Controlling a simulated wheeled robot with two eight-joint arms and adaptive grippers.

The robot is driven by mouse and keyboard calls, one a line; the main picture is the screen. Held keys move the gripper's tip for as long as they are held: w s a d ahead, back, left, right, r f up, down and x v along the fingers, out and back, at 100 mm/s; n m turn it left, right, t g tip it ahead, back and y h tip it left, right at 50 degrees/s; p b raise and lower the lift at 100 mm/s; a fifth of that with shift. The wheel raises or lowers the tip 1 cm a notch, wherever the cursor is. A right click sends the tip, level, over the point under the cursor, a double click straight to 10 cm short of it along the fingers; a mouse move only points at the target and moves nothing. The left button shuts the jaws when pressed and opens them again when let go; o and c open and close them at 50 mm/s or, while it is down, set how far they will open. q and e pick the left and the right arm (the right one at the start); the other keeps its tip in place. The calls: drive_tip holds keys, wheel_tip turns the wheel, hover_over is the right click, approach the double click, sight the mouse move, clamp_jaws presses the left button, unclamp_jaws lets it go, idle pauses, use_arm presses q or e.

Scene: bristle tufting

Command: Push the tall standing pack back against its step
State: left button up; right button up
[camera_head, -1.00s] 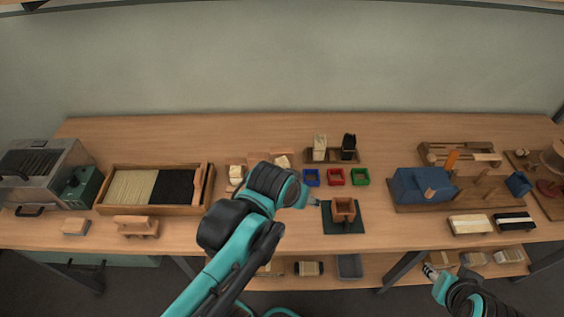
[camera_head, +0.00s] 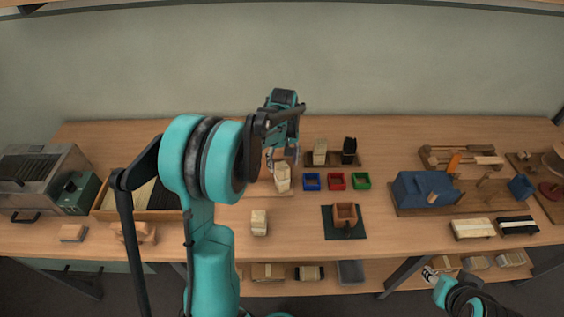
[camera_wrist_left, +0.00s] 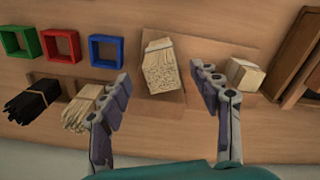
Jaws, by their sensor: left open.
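The tall standing pack (camera_head: 282,178) is a pale bristle bundle on a tan wooden base, left of the small coloured trays. In the left wrist view the pack (camera_wrist_left: 161,66) shows in the middle, with bare tan board (camera_wrist_left: 150,108) around it. My left gripper (camera_head: 283,158) is open above and behind the pack in the head view. In the wrist view its fingertips (camera_wrist_left: 160,80) are spread to either side, with visible gaps to the pack. I cannot tell the step's edge clearly. My right gripper (camera_head: 430,273) is low at the right front, its jaws too small to judge.
Blue, red and green trays (camera_head: 335,181) stand right of the pack. A pale bundle (camera_head: 320,152) and a black bundle (camera_head: 349,151) stand behind them. A small pack (camera_head: 259,222) stands nearer the front.

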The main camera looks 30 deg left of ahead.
sight(282, 176)
use_arm(q)
drive_tip(key=shift+w+a+f, duration=0.2)
drive_tip(key=shift+a+f, duration=0.1)
drive_tip(key=shift+f, duration=0.15)
wheel_tip(282, 176, down, 8)
drive_tip(key=b, duration=0.2)
drive_tip(key=shift+r+b, duration=0.1)
drive_tip(key=shift+b, duration=0.3)
drive_tip(key=shift+c, duration=0.3)
drive_tip(key=c, duration=1.2)
